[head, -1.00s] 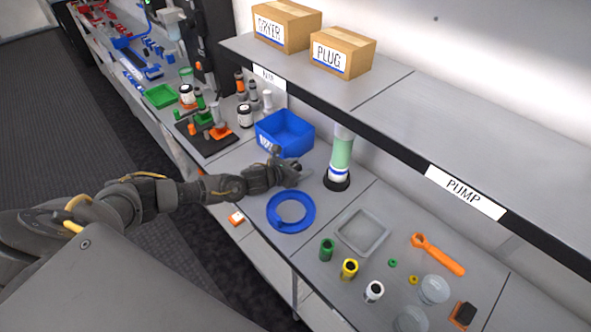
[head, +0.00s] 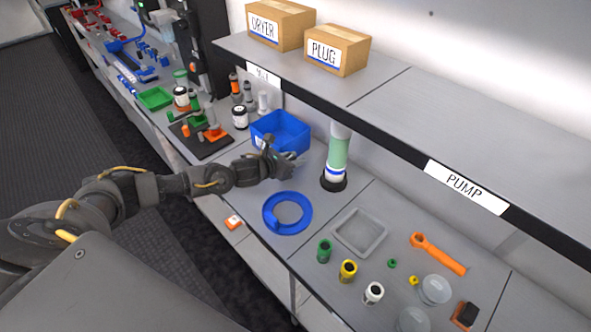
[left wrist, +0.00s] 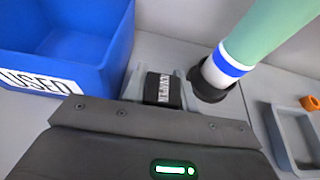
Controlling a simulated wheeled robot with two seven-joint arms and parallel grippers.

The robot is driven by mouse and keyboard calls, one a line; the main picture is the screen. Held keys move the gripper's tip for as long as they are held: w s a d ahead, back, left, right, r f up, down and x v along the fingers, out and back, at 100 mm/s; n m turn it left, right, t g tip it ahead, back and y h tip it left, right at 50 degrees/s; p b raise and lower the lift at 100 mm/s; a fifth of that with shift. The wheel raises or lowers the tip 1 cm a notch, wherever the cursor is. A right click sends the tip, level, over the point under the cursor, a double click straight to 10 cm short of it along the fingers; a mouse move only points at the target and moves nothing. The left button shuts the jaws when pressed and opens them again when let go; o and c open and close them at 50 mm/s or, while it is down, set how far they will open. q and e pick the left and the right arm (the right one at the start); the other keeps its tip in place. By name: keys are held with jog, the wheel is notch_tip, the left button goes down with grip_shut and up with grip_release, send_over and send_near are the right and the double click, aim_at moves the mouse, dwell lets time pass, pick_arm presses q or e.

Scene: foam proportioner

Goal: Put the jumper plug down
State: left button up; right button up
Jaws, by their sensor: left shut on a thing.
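My left gripper (head: 299,164) is above the bench, between the blue bin and the green-and-white column. It is shut on a small black block with a white label, the jumper plug (left wrist: 160,89), seen between the grey fingers in the left wrist view. In the head view the plug is too hidden to make out. The blue bin (head: 271,142), labelled USED in the left wrist view (left wrist: 101,62), stands to the left of the held plug there. My right gripper is not in view.
The green-and-white column (head: 338,152) stands on a black base close right of the gripper. A blue ring (head: 305,222) lies nearer me. A grey tray (head: 375,250), several small bottles and an orange wrench (head: 438,255) lie to the right. The shelf (head: 400,150) overhangs behind.

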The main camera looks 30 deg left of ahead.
pick_arm(q)
jog(key=s+a+r+b, duration=0.5)
jog(key=s+a+r, duration=0.3)
jog(key=a, duration=0.2)
jog(key=shift+a+r, duration=0.4)
